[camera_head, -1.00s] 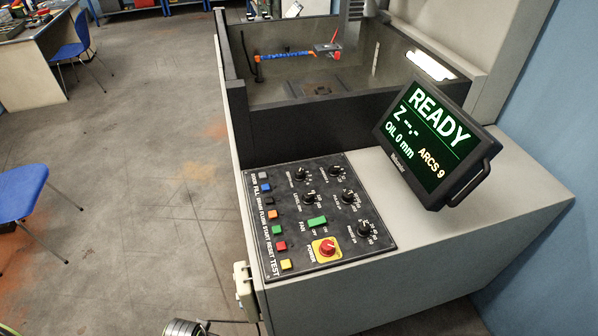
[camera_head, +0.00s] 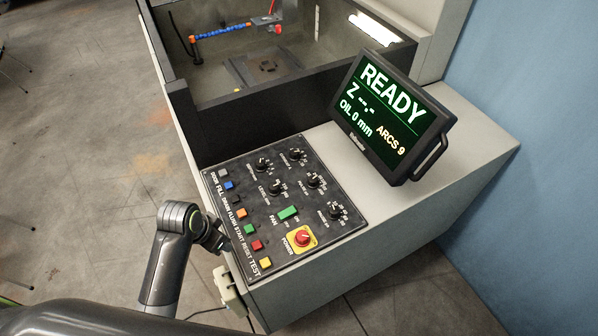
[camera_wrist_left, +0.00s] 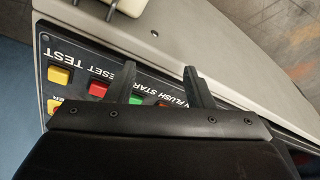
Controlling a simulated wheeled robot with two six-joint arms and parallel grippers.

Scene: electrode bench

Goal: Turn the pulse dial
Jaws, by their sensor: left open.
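The control panel (camera_head: 234,172) is a dark plate with several black dials on its upper and right part. Two of them are a right-middle dial (camera_head: 313,180) and a lower-right dial (camera_head: 334,212). The small labels are too blurred to tell surely which is the pulse dial. My left gripper (camera_head: 220,240) is at the panel's left edge, near the button column and apart from the dials. In the left wrist view its two fingers (camera_wrist_left: 158,80) are spread and empty, over the row of buttons. No dial shows clearly there. My right gripper is not in view.
Colored buttons, such as a red one (camera_head: 257,245), line the panel's left side. A red emergency knob (camera_head: 303,238) and a green fan switch (camera_head: 288,213) sit near the dials. A READY screen (camera_head: 390,118) stands behind. A walled tank (camera_head: 215,100) is at the back.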

